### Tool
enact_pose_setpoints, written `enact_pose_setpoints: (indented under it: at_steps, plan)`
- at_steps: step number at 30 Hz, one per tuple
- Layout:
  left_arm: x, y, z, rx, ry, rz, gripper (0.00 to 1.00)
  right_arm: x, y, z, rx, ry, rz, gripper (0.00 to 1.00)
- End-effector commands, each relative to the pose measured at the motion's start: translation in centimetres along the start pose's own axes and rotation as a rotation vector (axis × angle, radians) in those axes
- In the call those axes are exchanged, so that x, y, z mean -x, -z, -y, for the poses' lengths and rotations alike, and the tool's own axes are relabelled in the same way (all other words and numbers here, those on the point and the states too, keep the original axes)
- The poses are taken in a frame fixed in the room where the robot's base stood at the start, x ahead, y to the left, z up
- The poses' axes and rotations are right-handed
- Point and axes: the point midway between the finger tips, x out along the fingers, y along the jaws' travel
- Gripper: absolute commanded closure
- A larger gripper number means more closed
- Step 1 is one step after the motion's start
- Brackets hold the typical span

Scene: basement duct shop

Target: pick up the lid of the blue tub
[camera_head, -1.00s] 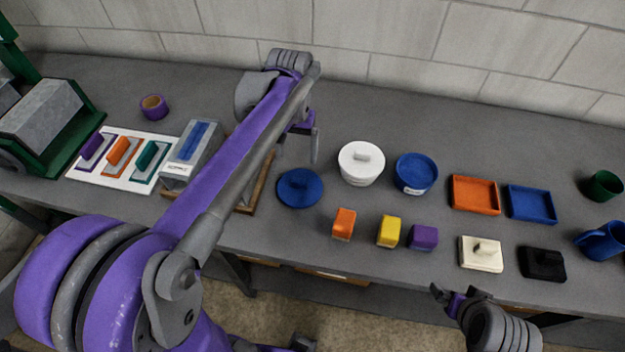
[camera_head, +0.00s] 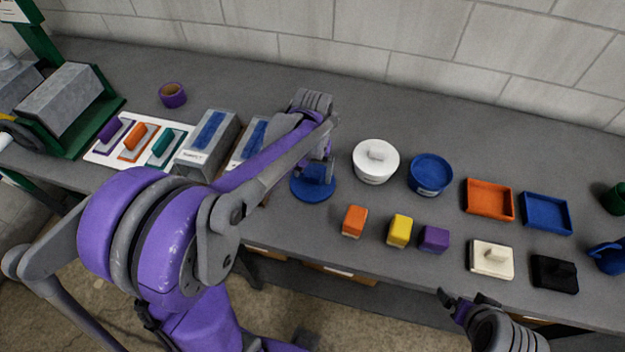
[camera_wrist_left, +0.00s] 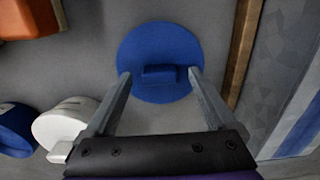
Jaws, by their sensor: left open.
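The blue lid (camera_head: 309,192) is a round disc with a block handle, lying flat on the bench left of the white tub. The blue tub (camera_head: 430,175) stands apart from it, right of the white tub. My left gripper (camera_head: 323,172) is over the lid and hides part of it. In the left wrist view the lid (camera_wrist_left: 158,38) lies beyond the open fingers, its handle (camera_wrist_left: 160,75) appearing between the fingertips. No contact with the handle is visible. My right gripper (camera_head: 467,300) is at the bench's front edge, its jaws unclear.
A white lidded tub (camera_head: 375,170) stands close right of the blue lid. Orange (camera_head: 354,221), yellow (camera_head: 399,231) and purple (camera_head: 434,239) blocks lie in front. A wooden-edged tray (camera_wrist_left: 241,50) with a grey block borders the lid's other side.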

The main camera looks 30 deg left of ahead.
Motion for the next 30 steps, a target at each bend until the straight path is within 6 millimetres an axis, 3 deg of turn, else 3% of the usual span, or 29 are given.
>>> enact_pose_setpoints:
  at_steps: [2,16,25,30]
  plan:
    - [0.0,0.0,0.0,0.000,0.000,0.000,0.15,0.0,0.0,0.0,0.000,0.000,0.000,0.00]
    - [0.0,0.0,0.0,0.000,0.000,0.000,0.99,0.0,0.0,0.0,0.000,0.000,0.000,0.00]
    - [0.4,0.0,0.0,0.000,0.000,0.000,0.99,0.0,0.0,0.0,0.000,0.000,0.000,0.00]
    - [2.2,0.0,0.0,0.000,0.000,0.000,0.99,0.2,0.2,0.0,0.000,0.000,-0.002,0.00]
